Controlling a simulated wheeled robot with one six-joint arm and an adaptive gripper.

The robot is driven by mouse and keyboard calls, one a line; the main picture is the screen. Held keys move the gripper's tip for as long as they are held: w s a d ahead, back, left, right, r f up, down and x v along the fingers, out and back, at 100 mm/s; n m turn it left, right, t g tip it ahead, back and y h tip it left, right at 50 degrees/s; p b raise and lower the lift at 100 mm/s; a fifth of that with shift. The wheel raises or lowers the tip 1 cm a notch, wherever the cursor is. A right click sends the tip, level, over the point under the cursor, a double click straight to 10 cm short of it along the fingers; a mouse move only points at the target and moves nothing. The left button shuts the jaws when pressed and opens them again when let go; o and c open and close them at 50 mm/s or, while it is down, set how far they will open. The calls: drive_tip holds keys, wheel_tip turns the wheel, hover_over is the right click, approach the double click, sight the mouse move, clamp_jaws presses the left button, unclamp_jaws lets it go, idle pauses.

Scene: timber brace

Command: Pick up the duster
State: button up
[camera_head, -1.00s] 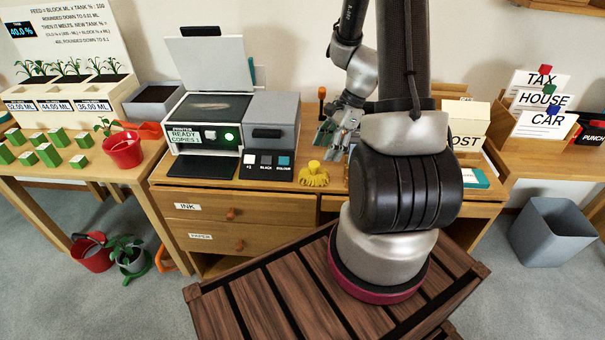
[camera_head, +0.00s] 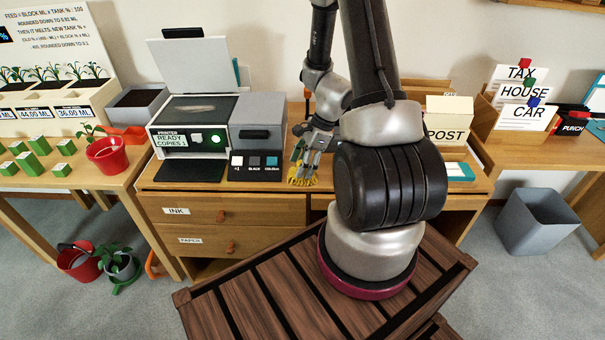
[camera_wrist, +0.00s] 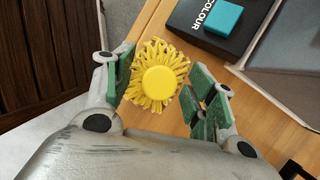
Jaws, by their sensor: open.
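The duster is a yellow, fringed head with a round yellow knob. In the head view the duster (camera_head: 301,180) lies on the desk near its front edge, right of the printer's buttons, partly covered by my gripper (camera_head: 311,170). In the wrist view the duster (camera_wrist: 158,80) shows from above, between the green-padded fingers of my gripper (camera_wrist: 160,95). The fingers are open, one on each side of the duster. The left finger looks close to the fringe; I cannot tell whether either finger touches it.
The printer (camera_head: 195,135) with its dark button panel (camera_head: 255,168) stands left of the duster. A POST box (camera_head: 447,122) stands on the right of the desk. A slatted wooden platform (camera_head: 260,290) is in front, and a grey bin (camera_head: 537,222) stands on the floor at right.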

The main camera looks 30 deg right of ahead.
drive_tip(key=c, duration=1.1)
drive_tip(key=shift+c, duration=0.2)
wheel_tip(320, 180, up, 10)
drive_tip(key=shift+r, duration=0.1)
drive_tip(key=o, duration=0.4)
drive_tip(key=shift+c, duration=1.4)
drive_tip(key=shift+s, duration=0.1)
